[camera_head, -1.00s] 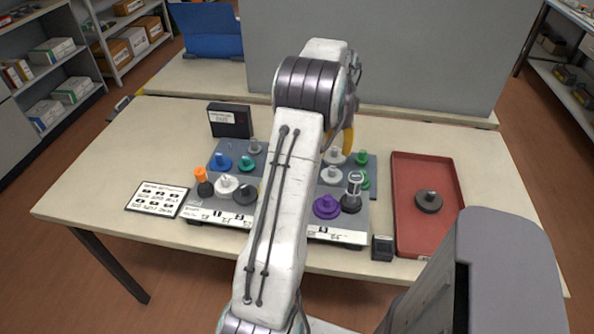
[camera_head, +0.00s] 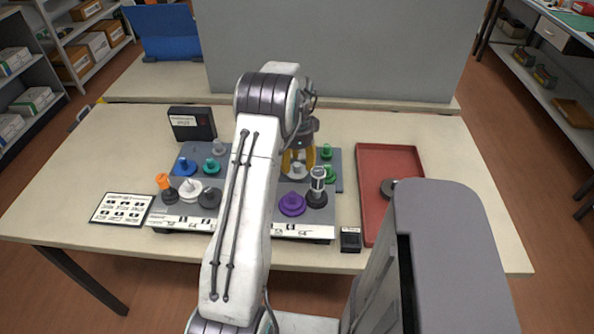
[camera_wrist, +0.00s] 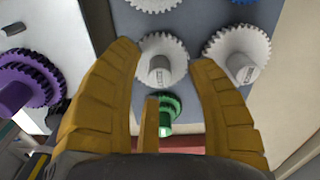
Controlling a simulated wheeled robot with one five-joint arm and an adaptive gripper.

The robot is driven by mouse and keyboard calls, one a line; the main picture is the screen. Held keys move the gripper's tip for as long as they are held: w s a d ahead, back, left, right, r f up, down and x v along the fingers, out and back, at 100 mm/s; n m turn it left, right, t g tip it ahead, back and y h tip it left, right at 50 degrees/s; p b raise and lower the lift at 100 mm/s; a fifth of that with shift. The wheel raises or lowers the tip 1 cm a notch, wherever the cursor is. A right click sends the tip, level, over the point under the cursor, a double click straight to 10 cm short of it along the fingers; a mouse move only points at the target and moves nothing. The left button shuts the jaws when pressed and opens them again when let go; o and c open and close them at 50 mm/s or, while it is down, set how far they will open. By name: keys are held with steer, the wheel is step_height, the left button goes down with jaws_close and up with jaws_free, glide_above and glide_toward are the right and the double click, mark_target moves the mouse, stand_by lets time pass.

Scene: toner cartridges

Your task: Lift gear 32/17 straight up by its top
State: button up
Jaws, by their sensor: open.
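My gripper (camera_head: 299,160) has yellow fingers and hangs open over the right part of the grey gear board (camera_head: 338,184). In the wrist view, a white gear (camera_wrist: 160,66) with a grey hub shows between the spread fingers (camera_wrist: 168,85), not gripped. A second white gear (camera_wrist: 243,50) with a small label on its hub stands right of it. A green gear (camera_wrist: 168,106) is lower, partly behind a finger part. A purple gear (camera_wrist: 20,88) is at left. I cannot read which gear is 32/17. My arm hides the board's middle in the head view.
The red tray (camera_head: 372,225) right of the board holds a dark gear (camera_head: 387,187), partly hidden by my body. A dark gear with a tall pale hub (camera_head: 317,190) stands near the front. A black box (camera_head: 192,123) and a printed card (camera_head: 121,208) are at left.

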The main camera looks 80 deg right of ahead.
steer(key=shift+f, duration=0.55)
steer(key=shift+c, duration=0.5)
jaws_close()
